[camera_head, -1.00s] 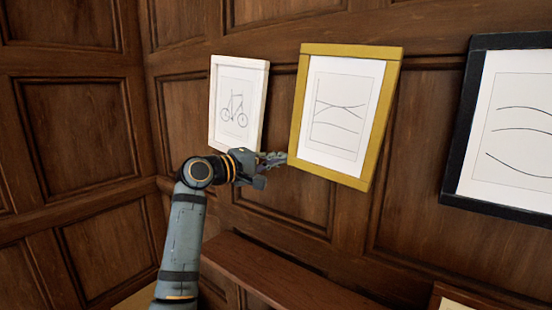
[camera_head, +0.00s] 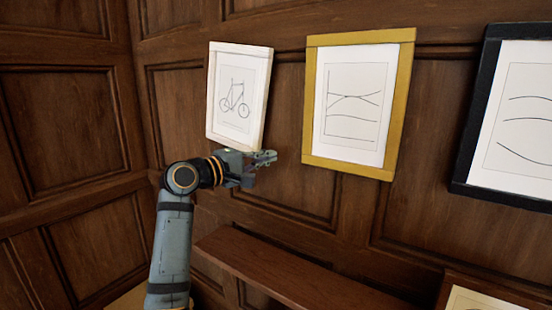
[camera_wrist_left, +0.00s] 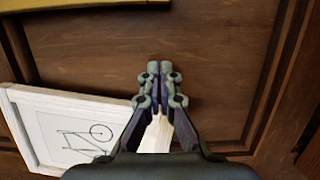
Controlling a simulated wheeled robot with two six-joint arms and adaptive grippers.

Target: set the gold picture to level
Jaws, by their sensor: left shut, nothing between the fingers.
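The gold picture (camera_head: 402,100) hangs on the wood-panelled wall in the middle of the head view. A gold strip (camera_wrist_left: 70,5) of a frame edge shows at the top of the left wrist view. My left gripper (camera_head: 272,157) is shut and empty, just left of the gold picture's lower left corner, with a small gap between. In the left wrist view its fingertips (camera_wrist_left: 165,68) meet over bare wood. My right gripper is not in view.
A white-framed bicycle picture (camera_head: 211,95) hangs to the left, close to my left gripper, and shows in the wrist view (camera_wrist_left: 30,160). A black-framed picture (camera_head: 474,110) hangs to the right. A wooden ledge (camera_head: 290,270) runs below, with another framed picture (camera_head: 480,295) at lower right.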

